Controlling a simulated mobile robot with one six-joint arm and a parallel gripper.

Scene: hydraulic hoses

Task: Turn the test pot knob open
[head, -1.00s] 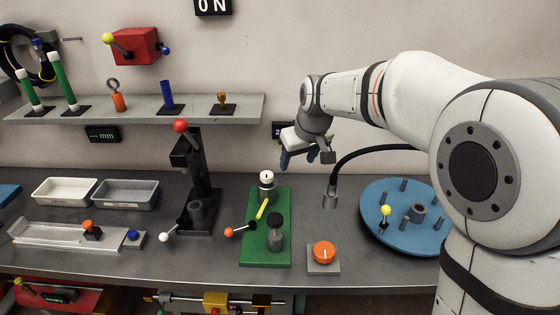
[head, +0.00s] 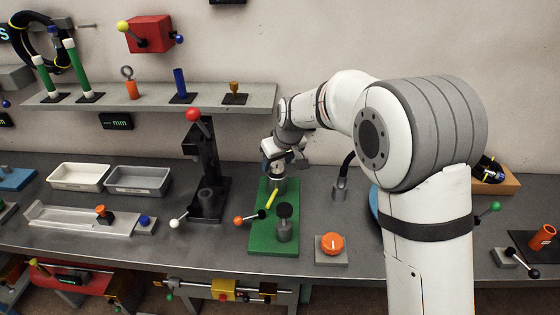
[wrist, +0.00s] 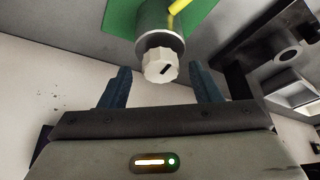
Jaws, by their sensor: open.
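In the head view the pot (head: 278,185) stands at the back of the green plate (head: 262,232), and my gripper hides most of the knob. My gripper (head: 280,170) is directly over the pot. In the wrist view my gripper (wrist: 162,76) is open, its two dark blue fingers spread either side of the knob, with gaps on both sides. I cannot tell whether the fingertips reach down past the knob.
A yellow lever (head: 271,199) lies in front of the pot. An orange-ended lever (head: 240,220) and a black-capped post (head: 284,222) are nearby on the plate. A black press (head: 205,170) stands left, a hose nozzle (head: 340,188) right. An orange knob (head: 332,243) sits front right.

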